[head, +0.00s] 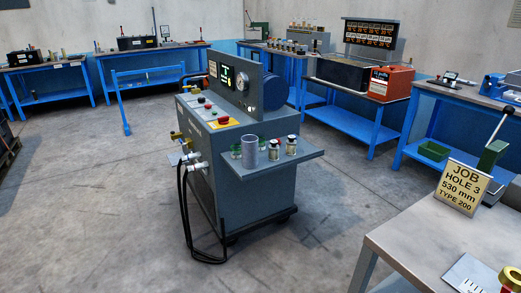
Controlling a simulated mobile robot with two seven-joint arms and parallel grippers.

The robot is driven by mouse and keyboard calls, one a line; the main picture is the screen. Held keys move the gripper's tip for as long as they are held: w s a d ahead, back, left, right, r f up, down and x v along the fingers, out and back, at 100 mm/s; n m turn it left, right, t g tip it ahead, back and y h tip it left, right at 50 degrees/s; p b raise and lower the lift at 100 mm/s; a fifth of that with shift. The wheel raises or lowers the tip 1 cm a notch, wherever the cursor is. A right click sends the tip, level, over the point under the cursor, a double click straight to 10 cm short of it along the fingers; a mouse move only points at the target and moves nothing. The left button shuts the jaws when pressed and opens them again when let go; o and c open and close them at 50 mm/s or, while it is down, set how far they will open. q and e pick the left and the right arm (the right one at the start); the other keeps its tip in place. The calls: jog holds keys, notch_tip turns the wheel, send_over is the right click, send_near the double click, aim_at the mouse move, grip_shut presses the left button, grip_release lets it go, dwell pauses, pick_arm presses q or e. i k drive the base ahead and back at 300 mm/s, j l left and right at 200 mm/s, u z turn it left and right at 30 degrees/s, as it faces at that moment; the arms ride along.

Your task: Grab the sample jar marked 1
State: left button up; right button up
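One jar (274,150) is just right of a grey cylinder (249,152). The other jar (291,146) is a little farther right. Any number on either jar is too small to read, so I cannot tell which is marked 1. Neither of my grippers is in view.
The grey machine (228,175) has hoses (187,215) hanging at its left. Blue workbenches line the walls.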

aim_at(262, 138)
jog(key=i+j+z, duration=0.1)
jog(key=i+j, duration=0.25)
jog(key=i+j+z, duration=0.1)
jog(key=i+j, duration=0.2)
jog(key=j, duration=0.15)
jog(key=i+j+z, duration=0.15)
jog(key=i+j, duration=0.15)
jog(key=j, duration=0.15)
jog(key=i+j+z, duration=0.1)
jog(key=i+j, duration=0.2)
jog(key=j, duration=0.2)
jog(key=i+j+z, duration=0.1)
jog(key=i+j, duration=0.15)
jog(key=j, duration=0.25)
jog(key=i+j+z, duration=0.1)
jog(key=i+j, duration=0.15)
jog(key=j, duration=0.3)
jog(key=i+j+z, duration=0.15)
jog(key=j, duration=0.4)
jog(key=i+j+z, duration=0.1)
jog(key=i+j, duration=0.15)
jog(key=j, duration=0.3)
